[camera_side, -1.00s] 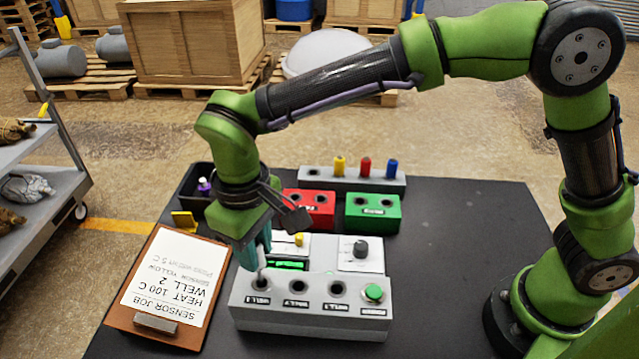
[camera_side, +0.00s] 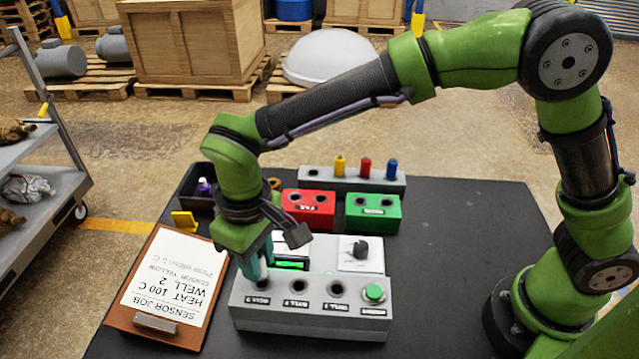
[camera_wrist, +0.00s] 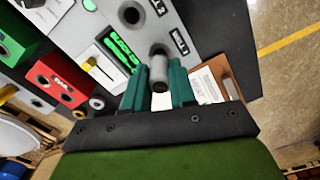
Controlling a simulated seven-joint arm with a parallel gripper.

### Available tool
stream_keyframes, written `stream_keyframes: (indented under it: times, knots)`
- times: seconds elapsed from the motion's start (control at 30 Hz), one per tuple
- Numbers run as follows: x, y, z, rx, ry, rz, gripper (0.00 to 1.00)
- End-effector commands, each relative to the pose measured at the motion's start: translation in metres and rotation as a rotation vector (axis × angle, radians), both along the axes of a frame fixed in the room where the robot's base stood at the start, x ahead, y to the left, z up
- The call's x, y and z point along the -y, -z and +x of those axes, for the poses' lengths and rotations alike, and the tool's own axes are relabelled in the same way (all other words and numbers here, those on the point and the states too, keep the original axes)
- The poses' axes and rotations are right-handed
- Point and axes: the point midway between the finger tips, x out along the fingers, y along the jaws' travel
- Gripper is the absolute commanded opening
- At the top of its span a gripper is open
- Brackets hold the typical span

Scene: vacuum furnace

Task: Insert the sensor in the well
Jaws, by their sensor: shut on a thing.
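The grey well block (camera_side: 310,318) has a row of dark round wells and a green button (camera_side: 373,292) at its right end. My gripper (camera_side: 256,270) is low over the block's left end, at the leftmost well (camera_side: 264,285). In the wrist view, the teal fingers (camera_wrist: 159,90) are shut on a slim grey sensor (camera_wrist: 161,70), which points toward a well. I cannot tell how far its tip is inside. The fingers hide any colour mark on it. The clipboard sheet (camera_side: 178,275) reads heat 100 C, well 2, sensor yellow.
Behind the block are a green display (camera_side: 290,264) and a panel with a black knob (camera_side: 361,249). Red (camera_side: 308,207) and green (camera_side: 373,211) blocks and a grey rack (camera_side: 315,180) with yellow, red and blue pieces stand farther back.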

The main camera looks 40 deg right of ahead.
Motion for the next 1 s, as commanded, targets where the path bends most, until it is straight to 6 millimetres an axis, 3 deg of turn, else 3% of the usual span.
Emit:
stream_keyframes:
  times: [1.0]
  knots:
    - [0.0,0.019,0.0,0.0,-0.001,-0.001,0.0]
